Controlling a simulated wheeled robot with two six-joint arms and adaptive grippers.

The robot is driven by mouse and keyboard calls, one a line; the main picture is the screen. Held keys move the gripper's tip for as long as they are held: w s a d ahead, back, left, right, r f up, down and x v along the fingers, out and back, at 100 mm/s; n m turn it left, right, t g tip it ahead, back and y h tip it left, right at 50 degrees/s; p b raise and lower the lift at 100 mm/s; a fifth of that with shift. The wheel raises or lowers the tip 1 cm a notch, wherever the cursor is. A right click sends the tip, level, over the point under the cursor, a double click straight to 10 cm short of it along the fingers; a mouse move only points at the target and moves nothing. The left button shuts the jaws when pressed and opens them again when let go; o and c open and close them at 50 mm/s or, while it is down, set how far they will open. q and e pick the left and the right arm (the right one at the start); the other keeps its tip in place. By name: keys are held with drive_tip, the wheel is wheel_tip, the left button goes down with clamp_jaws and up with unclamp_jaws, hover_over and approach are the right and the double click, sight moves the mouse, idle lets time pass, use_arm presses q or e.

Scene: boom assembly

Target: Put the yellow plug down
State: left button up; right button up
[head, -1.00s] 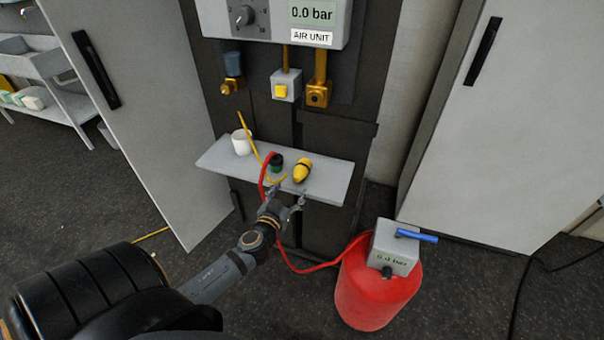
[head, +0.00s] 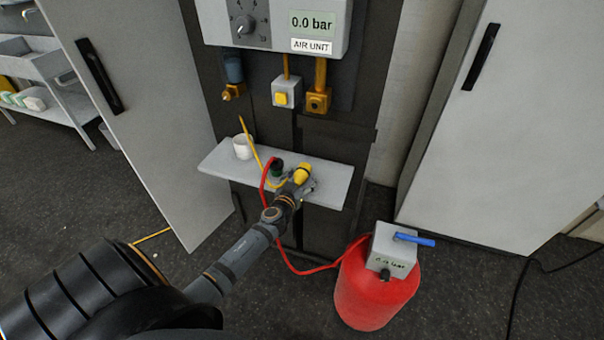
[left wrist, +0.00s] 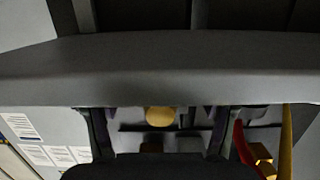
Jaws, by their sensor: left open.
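The yellow plug (head: 304,173) is on the grey shelf (head: 333,184) below the air unit. My left gripper (head: 301,184) is at the plug, and its fingers partly hide the plug's near end. In the left wrist view, the plug's round yellow end (left wrist: 160,116) shows between the two spread fingers (left wrist: 160,133), with a gap visible on each side. The left gripper is open. Whether the plug rests fully on the shelf is hidden. My right gripper is not in view.
A white cup (head: 242,146) is farther left, near a thin yellow hose. A red tank (head: 375,290) stands on the floor at right. The shelf's right end is clear.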

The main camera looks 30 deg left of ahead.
use_arm(q)
drive_tip(key=c, duration=1.4)
drive_tip(key=shift+o, duration=0.2)
